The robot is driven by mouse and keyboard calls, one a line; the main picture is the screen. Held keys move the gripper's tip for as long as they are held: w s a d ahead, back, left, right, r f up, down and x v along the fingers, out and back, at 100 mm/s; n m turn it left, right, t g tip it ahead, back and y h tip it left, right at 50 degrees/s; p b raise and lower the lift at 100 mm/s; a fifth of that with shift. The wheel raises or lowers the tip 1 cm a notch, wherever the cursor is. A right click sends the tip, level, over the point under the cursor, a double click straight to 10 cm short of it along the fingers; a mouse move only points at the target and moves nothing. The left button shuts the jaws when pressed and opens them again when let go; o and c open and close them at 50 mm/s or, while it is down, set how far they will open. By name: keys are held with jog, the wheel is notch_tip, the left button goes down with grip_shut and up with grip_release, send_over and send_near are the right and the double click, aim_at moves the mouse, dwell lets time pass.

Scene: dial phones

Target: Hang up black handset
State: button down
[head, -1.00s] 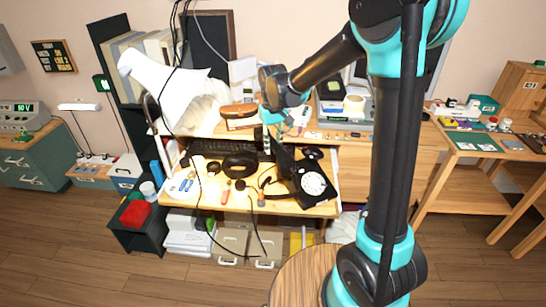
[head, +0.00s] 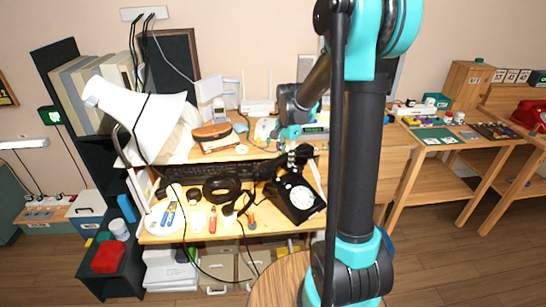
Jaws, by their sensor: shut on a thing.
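The black dial phone (head: 302,198) with its white dial sits at the right front of the wooden desk, turned at a slant. My gripper (head: 291,158) is just behind and above the phone's back edge, pointing down. It is shut on the black handset (head: 271,171), which merges with the dark gripper and the keyboard behind it. The handset's exact tilt, and whether it touches the phone, cannot be told. A dark cord (head: 237,205) curls on the desk left of the phone.
A black ring-shaped thing (head: 221,185), a red-handled tool (head: 212,220) and a white plate (head: 165,217) lie left of the phone. A white lamp (head: 150,110) stands at the desk's left. A raised shelf with a brown case (head: 212,135) runs behind.

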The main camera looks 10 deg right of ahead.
jog(key=shift+d+f, duration=0.1)
jog(key=shift+f, duration=0.15)
send_over(287, 179)
jog(key=shift+w+f, duration=0.1)
jog(key=shift+f, duration=2.35)
jog(key=shift+f, duration=1.05)
jog(key=c, duration=1.2)
grip_release()
jog(key=shift+o, duration=0.2)
notch_tip(287, 179, up, 12)
jog(key=shift+r, duration=0.1)
